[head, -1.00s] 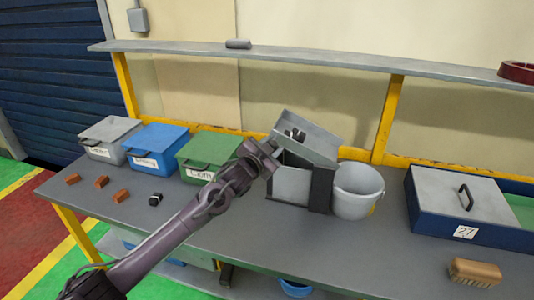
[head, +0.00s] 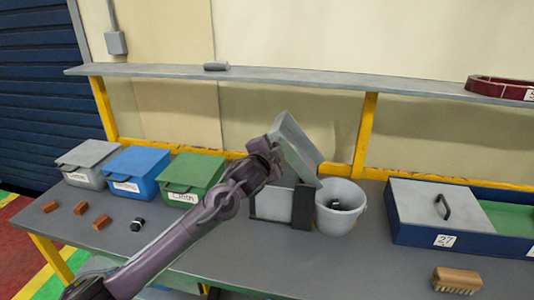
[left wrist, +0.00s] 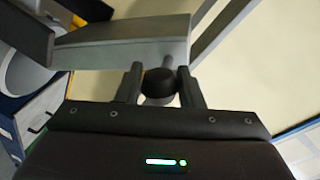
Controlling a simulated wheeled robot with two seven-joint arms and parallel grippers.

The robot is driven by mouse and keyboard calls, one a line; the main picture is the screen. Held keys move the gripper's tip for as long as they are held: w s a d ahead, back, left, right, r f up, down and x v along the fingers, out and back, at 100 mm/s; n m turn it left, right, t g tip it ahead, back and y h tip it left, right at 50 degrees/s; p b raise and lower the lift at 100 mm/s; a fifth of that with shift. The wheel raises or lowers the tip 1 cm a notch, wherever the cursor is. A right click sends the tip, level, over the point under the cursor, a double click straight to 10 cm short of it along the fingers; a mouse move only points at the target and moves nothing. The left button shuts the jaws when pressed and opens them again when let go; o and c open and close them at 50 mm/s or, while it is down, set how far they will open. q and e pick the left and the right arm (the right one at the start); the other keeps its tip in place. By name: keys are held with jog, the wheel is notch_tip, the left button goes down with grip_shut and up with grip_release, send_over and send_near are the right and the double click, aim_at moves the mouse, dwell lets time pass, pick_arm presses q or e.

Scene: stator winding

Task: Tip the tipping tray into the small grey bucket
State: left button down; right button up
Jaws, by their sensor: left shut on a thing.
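The grey tipping tray (head: 297,148) is tilted steeply down to the right on its stand (head: 276,203), its low end over the small grey bucket (head: 340,220). Dark pieces (head: 336,205) lie inside the bucket. My left gripper (head: 273,160) is at the tray's raised left side. In the left wrist view, the left gripper (left wrist: 160,88) is shut on a round dark knob (left wrist: 158,82) beside the grey tray (left wrist: 125,52). The tray's inside is mostly hidden in the head view. My right gripper is not in view.
Grey (head: 88,163), blue (head: 133,172) and green (head: 192,178) lidded boxes stand left. Brown blocks (head: 80,208) and a black-and-white piece (head: 137,224) lie before them. A blue case (head: 425,228) and brush (head: 457,280) are at right. A shelf (head: 300,76) runs above.

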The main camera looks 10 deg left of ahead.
pick_arm(q)
jog(key=shift+d+r+m, duration=0.35)
jog(key=shift+d+r, duration=0.05)
jog(key=shift+d, duration=0.25)
jog(key=shift+d+r+m, duration=0.35)
jog(key=shift+d+r, duration=0.05)
jog(key=shift+d, duration=0.2)
jog(key=c, duration=1.4)
grip_release()
jog(key=o, duration=0.4)
jog(key=shift+d, duration=0.2)
jog(key=shift+s+a, duration=0.1)
jog(key=d+b+v, duration=0.1)
jog(key=b+v, duration=0.2)
jog(key=v, duration=0.4)
jog(key=shift+s+a, duration=0.4)
